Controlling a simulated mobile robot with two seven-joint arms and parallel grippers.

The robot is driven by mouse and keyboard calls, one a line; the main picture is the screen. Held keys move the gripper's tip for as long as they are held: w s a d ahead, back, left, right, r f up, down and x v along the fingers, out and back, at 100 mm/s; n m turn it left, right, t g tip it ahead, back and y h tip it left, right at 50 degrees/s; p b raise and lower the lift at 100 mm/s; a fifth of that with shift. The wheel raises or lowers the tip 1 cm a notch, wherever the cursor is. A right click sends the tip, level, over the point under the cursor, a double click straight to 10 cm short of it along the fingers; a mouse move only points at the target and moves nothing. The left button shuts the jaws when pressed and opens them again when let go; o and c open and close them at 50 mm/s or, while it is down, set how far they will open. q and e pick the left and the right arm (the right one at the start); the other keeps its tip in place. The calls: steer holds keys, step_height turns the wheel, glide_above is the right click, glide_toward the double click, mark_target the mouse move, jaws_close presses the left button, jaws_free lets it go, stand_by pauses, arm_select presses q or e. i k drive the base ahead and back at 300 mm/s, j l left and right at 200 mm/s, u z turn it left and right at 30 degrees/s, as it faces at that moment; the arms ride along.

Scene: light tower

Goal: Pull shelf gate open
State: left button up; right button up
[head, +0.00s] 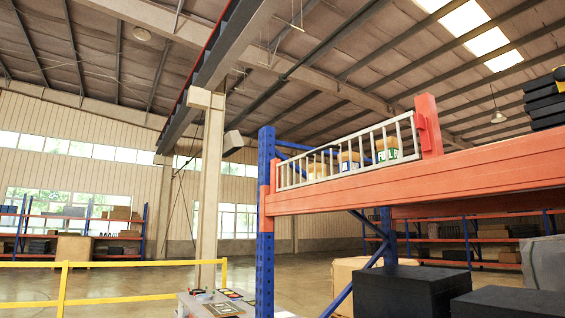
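The shelf gate (347,155) is a pale metal railing with upright bars. It stands on top of the orange shelf beam (360,194). It spans from the blue rack post (265,225) on the left to a short orange post (429,125) on the right, and looks closed across this stretch. Several cans or boxes with yellow and green-white labels (388,148) stand behind its bars. Neither of my grippers shows in the head view.
Black boxes (408,290) sit under the beam at the lower right. A table (222,303) with small items stands at the bottom middle. A yellow railing (120,264) crosses the left. Open floor lies behind it, with stocked racks (75,228) farther back.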

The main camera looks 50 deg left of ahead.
mark_target(323, 161)
steer(key=u, duration=1.45)
steer(key=z, duration=0.2)
steer(key=i+j+z, duration=0.3)
steer(key=j+z, duration=0.3)
steer(key=i+j+z, duration=0.3)
steer(key=j+z, duration=0.3)
steer(key=j, duration=0.15)
